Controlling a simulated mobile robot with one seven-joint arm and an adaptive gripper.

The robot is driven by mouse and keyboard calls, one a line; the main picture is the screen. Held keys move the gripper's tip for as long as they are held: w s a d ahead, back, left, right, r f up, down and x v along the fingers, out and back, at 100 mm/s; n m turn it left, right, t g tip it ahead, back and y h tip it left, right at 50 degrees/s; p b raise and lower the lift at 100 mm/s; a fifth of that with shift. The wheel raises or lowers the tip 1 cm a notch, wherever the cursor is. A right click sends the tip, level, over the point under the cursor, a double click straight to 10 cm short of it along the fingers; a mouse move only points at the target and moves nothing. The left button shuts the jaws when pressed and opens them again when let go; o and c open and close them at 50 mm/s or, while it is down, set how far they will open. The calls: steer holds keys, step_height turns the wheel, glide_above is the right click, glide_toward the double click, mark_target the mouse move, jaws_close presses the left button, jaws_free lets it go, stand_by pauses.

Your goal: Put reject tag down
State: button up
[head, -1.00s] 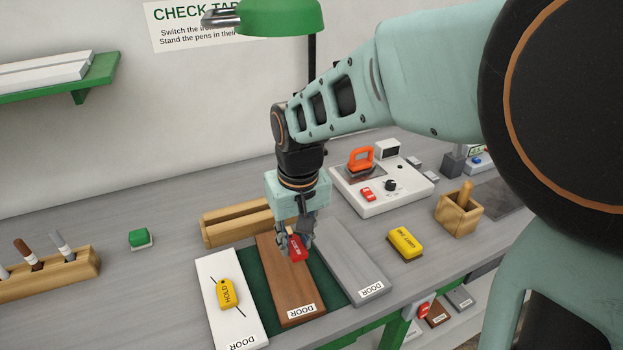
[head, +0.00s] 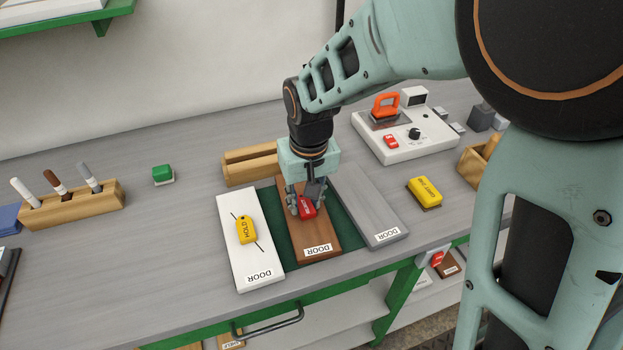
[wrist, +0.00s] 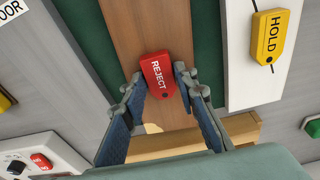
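The red reject tag (wrist: 159,76) is between my gripper's two fingertips in the wrist view, its lettering facing the camera. My gripper (head: 306,206) points down over the brown door board (head: 318,238) and is shut on the tag (head: 307,207). The tag is over the middle of that board. Whether its underside touches the wood cannot be told. The brown board lies between a white board (head: 262,271) and a grey board (head: 369,205).
A yellow hold tag (head: 246,229) lies on the white board. A wooden holder (head: 250,165) stands behind the boards. A yellow block (head: 424,191) is to the right, and a white control box (head: 405,147) behind it. A pen rack (head: 75,206) is at the left.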

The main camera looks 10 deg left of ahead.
mark_target(308, 211)
steer(key=shift+o, duration=1.3)
steer(key=shift+r, duration=0.15)
steer(key=shift+r, duration=0.35)
step_height(308, 211, up, 11)
steer(key=s+d, duration=0.1)
steer(key=shift+s+r+p, duration=0.15)
steer(key=shift+s+p, duration=0.1)
steer(key=shift+p, duration=0.2)
steer(key=shift+w, duration=0.1)
